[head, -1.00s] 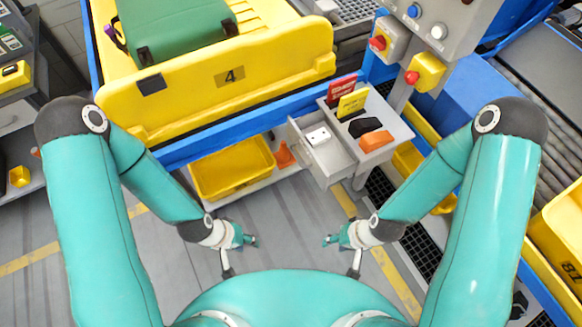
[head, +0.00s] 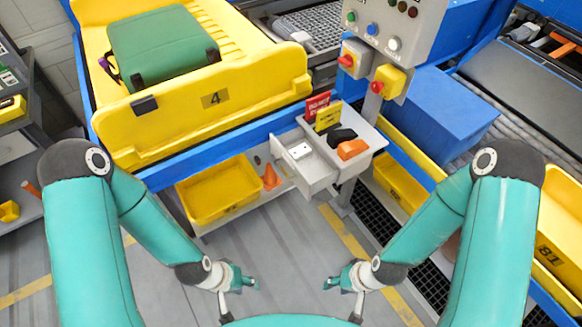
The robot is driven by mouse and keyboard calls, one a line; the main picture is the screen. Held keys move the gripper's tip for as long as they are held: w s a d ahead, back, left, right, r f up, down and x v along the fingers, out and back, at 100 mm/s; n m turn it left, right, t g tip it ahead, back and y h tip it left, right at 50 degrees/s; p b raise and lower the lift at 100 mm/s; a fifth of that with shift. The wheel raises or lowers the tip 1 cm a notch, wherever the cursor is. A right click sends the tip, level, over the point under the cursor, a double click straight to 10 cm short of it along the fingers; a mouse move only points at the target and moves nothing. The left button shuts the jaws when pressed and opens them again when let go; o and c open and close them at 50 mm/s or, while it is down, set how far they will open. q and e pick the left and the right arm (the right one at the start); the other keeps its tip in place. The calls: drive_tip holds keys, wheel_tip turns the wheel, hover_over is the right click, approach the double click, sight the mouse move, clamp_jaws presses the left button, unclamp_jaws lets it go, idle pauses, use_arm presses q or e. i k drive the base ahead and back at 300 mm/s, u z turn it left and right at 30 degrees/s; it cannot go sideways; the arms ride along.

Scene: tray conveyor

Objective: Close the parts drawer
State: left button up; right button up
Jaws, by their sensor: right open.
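The parts drawer (head: 318,176) is a light grey drawer pulled out from the left side of a small grey stand (head: 365,160). A small white item (head: 299,151) lies inside it. My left gripper (head: 255,284) is below and left of the drawer, apart from it; I cannot tell whether its jaws are open. My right gripper (head: 328,284) is open and empty, below the drawer and apart from it.
On the stand are red and yellow cards (head: 328,116), a black item (head: 342,136) and an orange item (head: 352,149). A control box (head: 395,25) stands behind. A yellow bin (head: 220,192) and orange cone (head: 270,177) sit left on a low shelf. Floor before the drawer is clear.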

sight(315, 173)
drive_tip(key=i, duration=1)
drive_tip(key=z, duration=0.15)
